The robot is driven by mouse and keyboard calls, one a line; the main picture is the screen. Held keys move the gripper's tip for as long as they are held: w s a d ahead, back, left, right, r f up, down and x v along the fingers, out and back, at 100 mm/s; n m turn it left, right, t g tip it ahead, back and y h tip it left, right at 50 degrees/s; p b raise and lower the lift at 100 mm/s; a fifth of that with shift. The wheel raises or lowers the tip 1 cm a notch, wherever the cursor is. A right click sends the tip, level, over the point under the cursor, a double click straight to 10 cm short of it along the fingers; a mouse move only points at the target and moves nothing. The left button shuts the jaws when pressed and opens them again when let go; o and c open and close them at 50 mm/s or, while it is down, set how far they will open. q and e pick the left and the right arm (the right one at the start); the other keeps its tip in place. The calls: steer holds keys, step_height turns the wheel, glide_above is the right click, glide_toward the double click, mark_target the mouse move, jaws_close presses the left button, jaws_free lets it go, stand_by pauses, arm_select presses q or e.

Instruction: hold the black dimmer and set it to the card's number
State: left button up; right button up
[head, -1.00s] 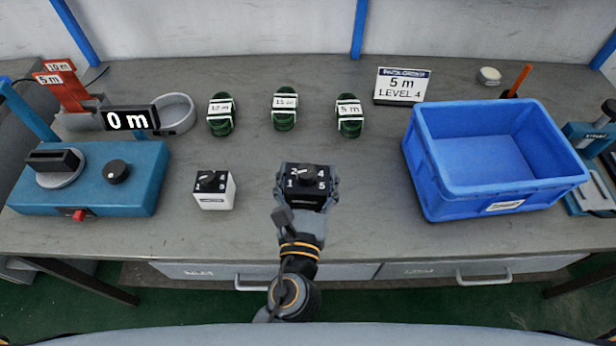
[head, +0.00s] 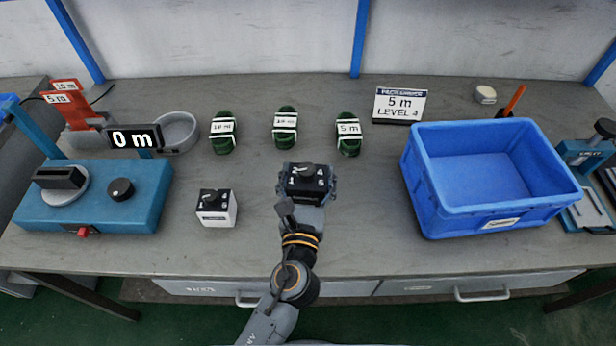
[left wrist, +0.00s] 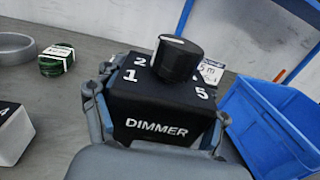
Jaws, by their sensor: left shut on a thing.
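The black dimmer (head: 306,178) stands on the table in front of the green coils, and it shows large in the left wrist view (left wrist: 160,112). Its top has a round black knob (left wrist: 176,58) with a white pointer mark, and white numbers around it; 1, 2 and 5 are readable in the left wrist view. Which number the pointer faces now, I cannot tell. My left gripper (head: 305,190) is shut on the dimmer, a finger on each side. The card (head: 400,105) at the back reads 5 m, LEVEL 4. My right gripper is not in view.
A white dimmer (head: 216,208) stands left of the black one. Several green coils (head: 286,127) lie behind. A blue crate (head: 490,180) is on the right. A teal machine (head: 95,195) and a 0 m display (head: 134,138) are on the left.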

arm_select(q)
steer(key=shift+w+p, duration=0.45)
steer(key=shift+w, duration=1.55)
steer(key=shift+f+b, duration=5.35)
steer(key=shift+f, duration=0.95)
steer(key=shift+f, duration=0.15)
